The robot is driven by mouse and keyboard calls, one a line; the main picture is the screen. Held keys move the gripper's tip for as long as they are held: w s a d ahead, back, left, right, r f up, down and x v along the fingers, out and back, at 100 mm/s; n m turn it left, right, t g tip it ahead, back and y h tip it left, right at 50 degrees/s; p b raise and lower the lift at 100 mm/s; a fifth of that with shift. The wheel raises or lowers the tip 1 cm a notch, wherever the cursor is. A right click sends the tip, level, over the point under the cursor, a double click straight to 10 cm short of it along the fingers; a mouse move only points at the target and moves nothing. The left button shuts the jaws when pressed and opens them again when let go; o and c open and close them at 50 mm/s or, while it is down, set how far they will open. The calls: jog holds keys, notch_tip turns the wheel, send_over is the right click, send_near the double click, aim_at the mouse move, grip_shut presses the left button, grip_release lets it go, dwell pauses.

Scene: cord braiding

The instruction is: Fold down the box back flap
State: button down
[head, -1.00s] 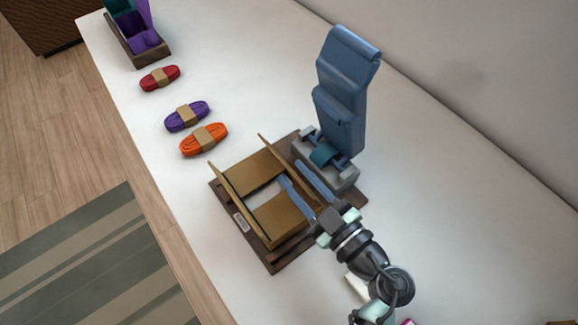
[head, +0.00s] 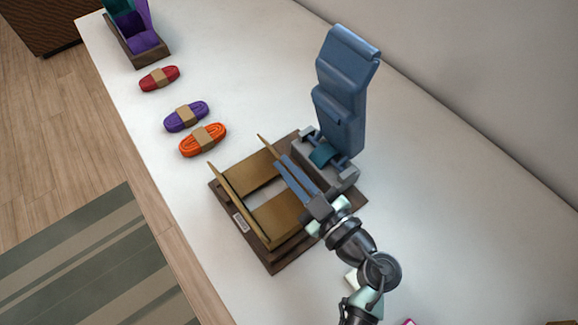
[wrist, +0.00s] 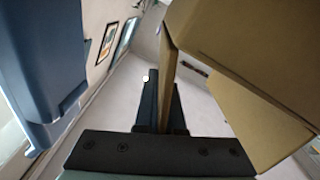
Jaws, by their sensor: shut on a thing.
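The cardboard box (head: 251,235) sits on a dark wooden base, with two end flaps (head: 252,172) lying folded inward and a gap between them. The front flap (head: 237,200) stands up along the near left side. The back flap (head: 265,144) stands up on the side by the blue machine. My gripper (head: 283,163) is shut on the back flap, which hides much of it in the head view. In the wrist view the flap (wrist: 166,75) runs between the two fingers (wrist: 163,105).
A tall blue machine (head: 341,95) with a grey foot stands close behind the box. Orange (head: 203,140), purple (head: 186,117) and red (head: 159,78) cord bundles lie to the upper left. A wooden tray (head: 144,58) stands at the far left. The table right of the machine is clear.

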jog(key=shift+s+a+n, duration=0.1)
jog(key=shift+n, duration=0.2)
jog(key=n, duration=0.1)
jog(key=a+f+n+p, duration=0.1)
jog(key=n, duration=0.1)
jog(key=shift+s+a, duration=0.1)
jog(key=shift+s, duration=0.3)
jog(key=shift+s+a+f+n, duration=0.2)
jog(key=shift+f+n, duration=0.15)
jog(key=shift+n, duration=0.55)
jog(key=shift+s+a+f+n, duration=0.15)
jog(key=shift+f+n, duration=0.2)
jog(key=shift+n, duration=0.55)
jog(key=shift+s+a+f+n, duration=0.1)
jog(key=shift+a+f+n, duration=0.2)
jog(key=shift+n, duration=0.6)
jog(key=shift+d+f, duration=0.1)
jog(key=c, duration=1)
grip_release()
jog(key=shift+c, duration=0.2)
jog(key=shift+f, duration=0.1)
